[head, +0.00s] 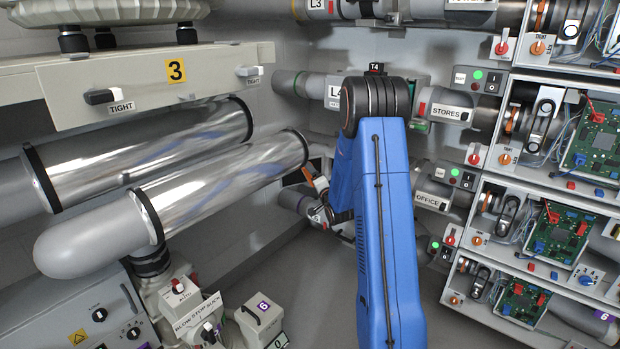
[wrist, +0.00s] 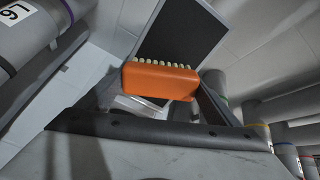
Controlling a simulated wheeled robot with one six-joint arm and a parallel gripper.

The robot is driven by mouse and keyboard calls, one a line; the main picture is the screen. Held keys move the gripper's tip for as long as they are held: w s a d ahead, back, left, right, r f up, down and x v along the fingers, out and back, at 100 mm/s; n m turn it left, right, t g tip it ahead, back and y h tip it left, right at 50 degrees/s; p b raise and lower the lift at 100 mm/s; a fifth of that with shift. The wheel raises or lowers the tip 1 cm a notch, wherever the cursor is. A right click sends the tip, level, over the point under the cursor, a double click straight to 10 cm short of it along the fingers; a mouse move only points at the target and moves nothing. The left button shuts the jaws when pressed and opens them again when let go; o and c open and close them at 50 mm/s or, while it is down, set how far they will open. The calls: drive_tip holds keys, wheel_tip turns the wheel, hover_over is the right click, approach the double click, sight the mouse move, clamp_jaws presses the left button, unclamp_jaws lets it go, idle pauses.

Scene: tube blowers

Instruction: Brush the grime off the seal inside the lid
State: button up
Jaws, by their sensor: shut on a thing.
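In the wrist view my gripper (wrist: 160,92) is shut on an orange brush (wrist: 160,82). Its row of pale bristles points up in the picture, away from my wrist. Just beyond the bristles is a dark flat rectangular panel (wrist: 185,38) with a thin pale edge. I cannot tell whether it is the lid, whether the bristles touch it, or where the seal and grime are. In the head view my blue arm reaches toward the back wall and mostly hides the gripper and brush.
Two shiny tubes (head: 190,140) lie at the left under a beige housing (head: 150,85) marked 3. Shelves with green circuit boards (head: 595,145) and switches line the right. A labelled pipe, STORES (head: 450,112), is close right of my arm. Grey floor (head: 315,275) shows below.

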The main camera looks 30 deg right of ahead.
drive_tip(key=shift+w+a, duration=0.1)
drive_tip(key=shift+a, duration=1.6)
drive_tip(key=shift+w+a, duration=0.15)
drive_tip(key=shift+a, duration=0.65)
drive_tip(key=shift+w+a, duration=0.1)
drive_tip(key=shift+a, duration=0.65)
drive_tip(key=d+v, duration=0.1)
drive_tip(key=v, duration=0.5)
drive_tip(key=shift+a, duration=0.2)
drive_tip(key=shift+s+r, duration=0.1)
drive_tip(key=v, duration=0.3)
drive_tip(key=shift+d, duration=0.15)
